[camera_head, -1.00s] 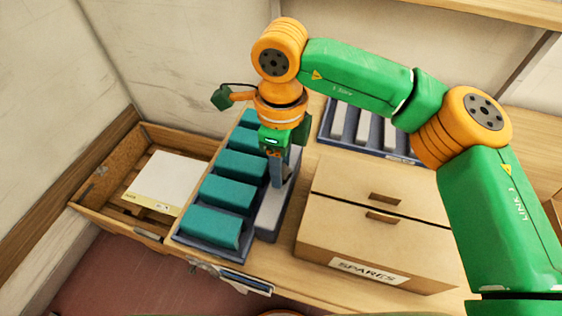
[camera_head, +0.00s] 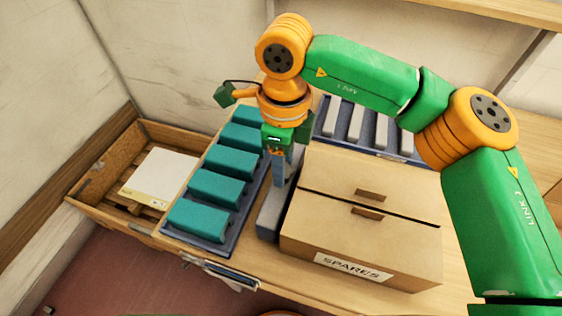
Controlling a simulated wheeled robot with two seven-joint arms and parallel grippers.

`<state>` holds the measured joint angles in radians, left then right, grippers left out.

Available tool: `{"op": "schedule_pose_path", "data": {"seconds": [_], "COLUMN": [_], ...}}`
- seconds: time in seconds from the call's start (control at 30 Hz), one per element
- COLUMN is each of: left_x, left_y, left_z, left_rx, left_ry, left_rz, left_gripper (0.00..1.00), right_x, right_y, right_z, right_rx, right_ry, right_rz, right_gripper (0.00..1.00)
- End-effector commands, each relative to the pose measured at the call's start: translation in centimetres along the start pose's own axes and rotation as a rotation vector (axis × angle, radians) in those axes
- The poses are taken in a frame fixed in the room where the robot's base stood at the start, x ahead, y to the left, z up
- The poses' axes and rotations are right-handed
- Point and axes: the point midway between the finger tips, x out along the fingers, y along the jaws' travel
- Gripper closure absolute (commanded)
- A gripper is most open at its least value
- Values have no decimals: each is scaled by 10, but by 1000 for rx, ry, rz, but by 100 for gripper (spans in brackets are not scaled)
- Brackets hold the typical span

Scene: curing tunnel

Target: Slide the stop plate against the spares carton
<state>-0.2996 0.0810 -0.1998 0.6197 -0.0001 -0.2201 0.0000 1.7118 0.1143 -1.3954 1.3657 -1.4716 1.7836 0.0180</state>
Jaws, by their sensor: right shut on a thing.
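The stop plate (camera_head: 271,219) is a long grey block lying on the wooden bench, between the tray of teal blocks and the spares carton. My right gripper (camera_head: 279,180) reaches down from above and is shut on it, hiding part of its middle. The spares carton (camera_head: 361,238) is a brown cardboard box with a SPARES label, right of the plate. The plate's right side appears to lie against the carton's left side, but I cannot tell whether they touch all along. My left gripper is not in view.
A blue tray (camera_head: 240,228) with several teal blocks (camera_head: 216,188) stands left of the plate, with a narrow strip of bench between. A wooden crate (camera_head: 102,213) holding a white slab (camera_head: 160,177) is farther left. Another rack (camera_head: 372,149) with pale bars stands behind the carton.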

Motion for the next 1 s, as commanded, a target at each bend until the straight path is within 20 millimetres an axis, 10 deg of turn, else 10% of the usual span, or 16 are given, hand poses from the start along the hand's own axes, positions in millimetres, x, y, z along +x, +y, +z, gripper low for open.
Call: {"op": "schedule_pose_path", "data": {"seconds": [0.27,0.3,0.4,0.7,1.0], "left_x": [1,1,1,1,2], "left_y": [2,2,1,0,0], "left_z": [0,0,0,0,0], "left_rx": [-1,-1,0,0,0], "left_ry": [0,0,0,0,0], "left_rz": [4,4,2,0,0], "left_gripper": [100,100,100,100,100], "right_x": [1,1,1,-3,-61], "right_y": [0,0,0,0,0], "right_z": [0,0,0,0,1], "right_rx": [0,0,0,0,1], "right_ry": [2,2,2,1,0], "right_rz": [2,2,2,1,-1], "right_gripper": [100,45,22,22,22]}}
